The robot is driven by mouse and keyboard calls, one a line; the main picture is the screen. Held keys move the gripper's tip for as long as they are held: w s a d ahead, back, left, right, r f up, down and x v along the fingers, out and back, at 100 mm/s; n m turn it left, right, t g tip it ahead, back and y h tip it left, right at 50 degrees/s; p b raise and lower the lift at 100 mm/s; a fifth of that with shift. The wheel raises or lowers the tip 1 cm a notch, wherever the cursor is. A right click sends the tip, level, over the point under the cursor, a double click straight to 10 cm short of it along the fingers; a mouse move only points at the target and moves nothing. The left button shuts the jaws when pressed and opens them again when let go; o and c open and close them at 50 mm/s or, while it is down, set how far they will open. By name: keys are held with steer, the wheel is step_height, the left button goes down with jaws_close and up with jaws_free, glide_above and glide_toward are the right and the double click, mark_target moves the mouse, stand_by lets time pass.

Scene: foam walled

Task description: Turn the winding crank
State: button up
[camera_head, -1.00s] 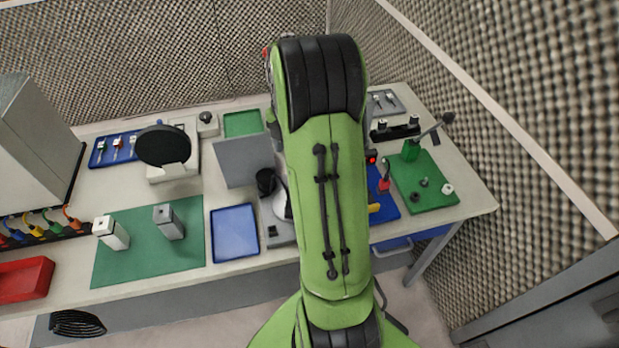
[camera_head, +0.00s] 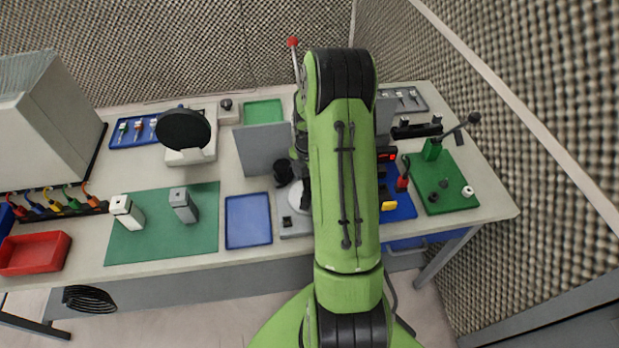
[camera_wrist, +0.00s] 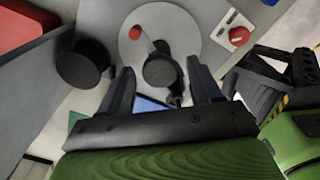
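In the wrist view a pale grey round disc (camera_wrist: 185,22) carries a dark round-topped part (camera_wrist: 160,73) and a thin rod with a red tip (camera_wrist: 135,33). I cannot tell for certain which part is the winding crank. My gripper (camera_wrist: 160,67) is open, its two dark fingers apart, with the dark round part showing between and beyond the tips; contact cannot be judged. In the head view my arm hides the gripper and most of this device; part of the pale disc (camera_head: 297,197) shows left of the arm. A black-knobbed lever (camera_head: 473,119) stands on a green block at right.
A black cylinder (camera_wrist: 82,64) and a grey upright panel (camera_wrist: 30,92) stand close left of my gripper. A red button (camera_wrist: 238,36) is to the right. A blue tray (camera_head: 248,220) and green mat (camera_head: 160,245) lie left; a green board (camera_head: 455,200) lies right.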

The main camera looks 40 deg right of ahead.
steer(key=c, duration=0.9)
steer(key=shift+m, duration=0.6)
